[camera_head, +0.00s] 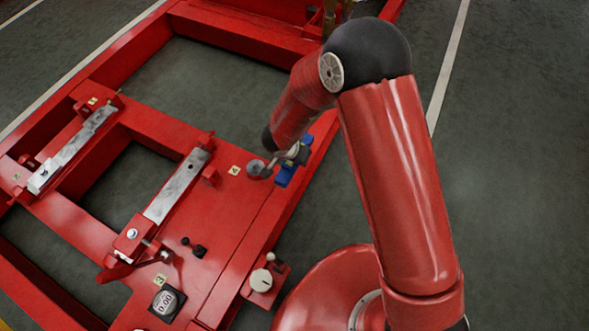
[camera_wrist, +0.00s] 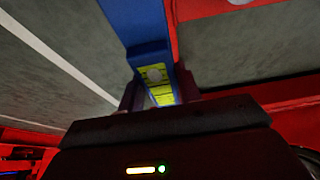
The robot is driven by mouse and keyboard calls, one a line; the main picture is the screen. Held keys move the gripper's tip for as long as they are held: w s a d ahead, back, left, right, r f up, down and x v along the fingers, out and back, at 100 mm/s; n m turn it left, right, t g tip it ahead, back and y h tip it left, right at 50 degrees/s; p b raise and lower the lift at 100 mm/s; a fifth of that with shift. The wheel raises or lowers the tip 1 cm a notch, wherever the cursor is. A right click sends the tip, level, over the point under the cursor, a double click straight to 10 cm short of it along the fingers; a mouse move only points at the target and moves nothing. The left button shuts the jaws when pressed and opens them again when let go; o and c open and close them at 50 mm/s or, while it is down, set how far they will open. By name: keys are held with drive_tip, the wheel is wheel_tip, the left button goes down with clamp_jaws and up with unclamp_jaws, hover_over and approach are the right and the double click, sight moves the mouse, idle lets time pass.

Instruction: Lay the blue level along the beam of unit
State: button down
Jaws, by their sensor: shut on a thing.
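The blue level (camera_head: 285,175) is a short blue bar over the right-hand red beam (camera_head: 316,158) of the frame in the head view. My gripper (camera_head: 291,156) is shut on it, and my wrist partly hides it. In the wrist view the blue level (camera_wrist: 138,25) runs from the top edge down between the two fingers of my gripper (camera_wrist: 160,92), with a yellow-green vial part near the grip. In the head view it lies roughly in line with the beam. I cannot tell whether it touches the beam.
Two bright metal rails (camera_head: 176,186) (camera_head: 72,150) lie across the red frame, with red blocks at their ends. A display reading 0.00 (camera_head: 167,302), a small black part (camera_head: 199,251) and a round white-topped knob (camera_head: 261,280) stand near the front. Open grey floor (camera_head: 520,170) lies to the right.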

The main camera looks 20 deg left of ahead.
drive_tip(key=shift+f+b, duration=1.2)
drive_tip(key=shift+f, duration=1.6)
drive_tip(key=shift+f, duration=0.15)
drive_tip(key=c, duration=1)
unclamp_jaws()
drive_tip(key=shift+o, duration=0.2)
drive_tip(key=p+v, duration=0.5)
drive_tip(key=v, duration=0.7)
